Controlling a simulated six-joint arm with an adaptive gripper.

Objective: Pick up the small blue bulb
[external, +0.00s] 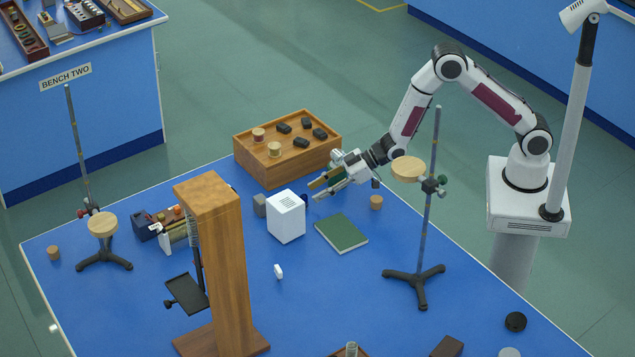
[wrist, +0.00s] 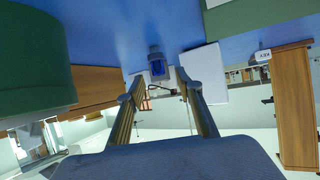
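A small dark-blue object, which looks like the blue bulb (wrist: 157,67), shows in the wrist view beyond and between my fingertips. In the external view a dark-blue bit (external: 304,200) shows just behind the white box, mostly hidden. My gripper (external: 316,190) reaches left and down over the table, near that bit. Its two fingers are spread apart in the wrist view (wrist: 158,88), with nothing held between them. I cannot tell the exact gap between the fingertips and the bulb.
The white box (external: 286,217) stands close to the gripper, with a grey block (external: 260,204) beside it. A wooden case (external: 270,172) lies behind, and a green book (external: 342,233) in front. A ring stand (external: 425,235) is to the right; a wooden tower (external: 223,270) is front left.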

